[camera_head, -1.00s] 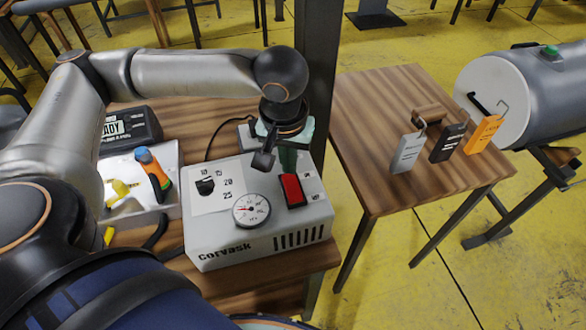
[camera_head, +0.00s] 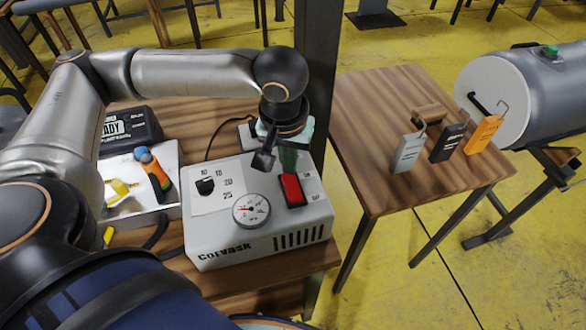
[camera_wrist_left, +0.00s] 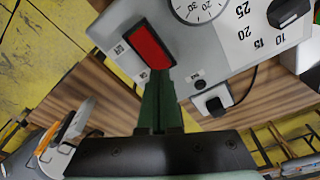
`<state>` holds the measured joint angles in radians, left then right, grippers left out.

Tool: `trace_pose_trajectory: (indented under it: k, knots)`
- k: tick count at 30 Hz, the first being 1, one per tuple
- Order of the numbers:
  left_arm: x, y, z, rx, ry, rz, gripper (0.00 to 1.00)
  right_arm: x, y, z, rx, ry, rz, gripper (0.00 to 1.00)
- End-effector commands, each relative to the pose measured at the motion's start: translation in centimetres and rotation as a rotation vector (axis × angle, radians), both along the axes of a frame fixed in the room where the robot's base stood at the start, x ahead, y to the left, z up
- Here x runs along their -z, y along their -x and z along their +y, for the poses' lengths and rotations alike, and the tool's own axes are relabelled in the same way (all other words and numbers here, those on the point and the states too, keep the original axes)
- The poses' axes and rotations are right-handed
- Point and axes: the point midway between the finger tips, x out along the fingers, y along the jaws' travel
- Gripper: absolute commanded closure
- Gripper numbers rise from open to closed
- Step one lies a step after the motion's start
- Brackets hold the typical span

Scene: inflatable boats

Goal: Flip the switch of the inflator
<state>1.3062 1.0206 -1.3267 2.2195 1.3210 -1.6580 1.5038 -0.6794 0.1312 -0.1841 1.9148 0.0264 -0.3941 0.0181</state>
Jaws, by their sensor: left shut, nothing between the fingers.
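The inflator (camera_head: 215,245) is a pale grey box marked Corvask on the wooden table. Its red rocker switch (camera_head: 292,190) sits on top, right of the round gauge (camera_head: 251,210). The switch also shows in the left wrist view (camera_wrist_left: 152,46). My left gripper (camera_head: 288,160) is shut and empty, pointing down at the far end of the switch. In the left wrist view its dark green fingers (camera_wrist_left: 159,80) end at the switch's near edge. I cannot tell whether they touch it. My right gripper is not in view.
A grey tray (camera_head: 165,210) with tools and a black device reading READY (camera_head: 130,128) stand left of the inflator. A dark post rises behind. A second wooden table (camera_head: 385,110) at right holds grey, black and orange tags. A grey cylinder (camera_head: 540,95) lies beyond.

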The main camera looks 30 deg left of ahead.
Motion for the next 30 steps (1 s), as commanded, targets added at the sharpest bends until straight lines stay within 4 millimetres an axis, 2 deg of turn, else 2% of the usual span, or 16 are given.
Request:
trace_pose_trajectory:
  k: [30]
  knots:
    - [0.72, 0.0, -0.01, 0.0, 0.0, 0.001, 1.0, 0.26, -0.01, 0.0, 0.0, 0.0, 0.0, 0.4]
